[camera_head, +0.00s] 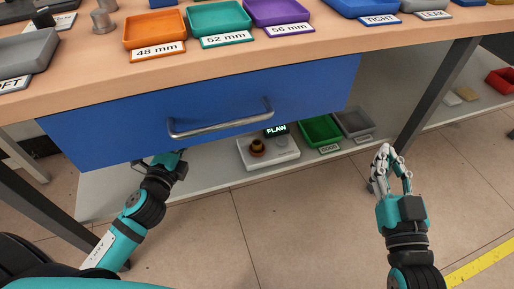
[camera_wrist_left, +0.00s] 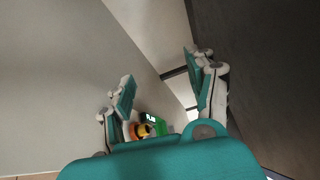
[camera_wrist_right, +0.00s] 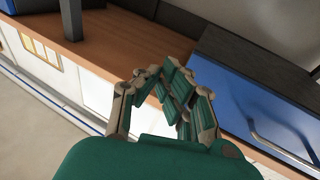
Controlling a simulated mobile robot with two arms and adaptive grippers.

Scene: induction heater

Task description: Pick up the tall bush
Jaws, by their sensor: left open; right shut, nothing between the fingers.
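A brown, ring-like bush (camera_head: 257,147) stands on a white tester (camera_head: 270,158) on the low shelf; the tester's display reads FLAW. I cannot tell whether it is the tall bush. In the left wrist view, a small orange and dark piece (camera_wrist_left: 140,130) shows beyond my left gripper (camera_wrist_left: 165,85), which is open and empty. In the head view the drawer hides that gripper's fingers; its arm reaches below the drawer, left of the tester.
A blue drawer (camera_head: 210,115) with a metal handle (camera_head: 220,124) hangs above the shelf (camera_head: 205,185). Green (camera_head: 318,131) and grey (camera_head: 354,123) trays are right of the tester. Grey metal cylinders (camera_head: 102,22) and labelled trays stand on the tabletop. A table leg (camera_head: 435,95) is at the right.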

